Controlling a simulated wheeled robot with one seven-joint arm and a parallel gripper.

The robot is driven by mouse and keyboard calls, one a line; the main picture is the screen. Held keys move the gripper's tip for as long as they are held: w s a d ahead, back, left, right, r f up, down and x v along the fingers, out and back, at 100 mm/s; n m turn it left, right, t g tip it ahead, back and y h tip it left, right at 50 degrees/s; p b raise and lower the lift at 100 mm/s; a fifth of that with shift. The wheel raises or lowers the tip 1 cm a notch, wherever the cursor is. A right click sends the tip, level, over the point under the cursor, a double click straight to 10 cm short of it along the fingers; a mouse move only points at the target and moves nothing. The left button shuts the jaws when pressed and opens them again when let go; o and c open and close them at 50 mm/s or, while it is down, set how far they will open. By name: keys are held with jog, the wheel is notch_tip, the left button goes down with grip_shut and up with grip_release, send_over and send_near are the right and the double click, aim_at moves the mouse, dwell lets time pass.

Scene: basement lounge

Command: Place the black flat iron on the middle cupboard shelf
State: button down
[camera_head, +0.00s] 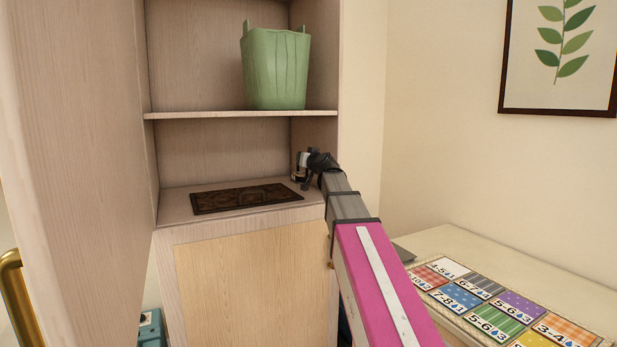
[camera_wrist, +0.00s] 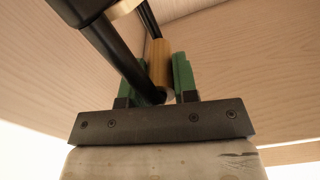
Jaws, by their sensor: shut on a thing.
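My gripper (camera_head: 305,168) reaches into the right side of the open cupboard (camera_head: 245,235), just above the surface of the shelf (camera_head: 172,206) below the basket's shelf. In the wrist view its green fingers (camera_wrist: 157,75) are shut on a tan wooden handle (camera_wrist: 158,52). Black bars (camera_wrist: 118,50) of the held thing, which I take to be the black flat iron, run beside the handle. The iron's body is mostly hidden in both views. I cannot tell whether it touches the shelf. A dark patterned mat (camera_head: 245,197) lies on this shelf, left of my gripper.
A green basket (camera_head: 275,68) stands on the upper shelf (camera_head: 215,115), above my gripper. The open cupboard door (camera_head: 70,150) is at the left. At the right stands a cream table (camera_head: 450,240) with a colourful patterned sheet (camera_head: 500,303). Bare shelf surrounds the mat narrowly.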

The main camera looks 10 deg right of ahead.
jog(key=w+d+f, duration=0.2)
jog(key=d+f, duration=0.2)
jog(key=f, duration=0.2)
jog(key=shift+f, duration=0.35)
jog(key=shift+f, duration=0.1)
jog(key=c, duration=0.9)
grip_release()
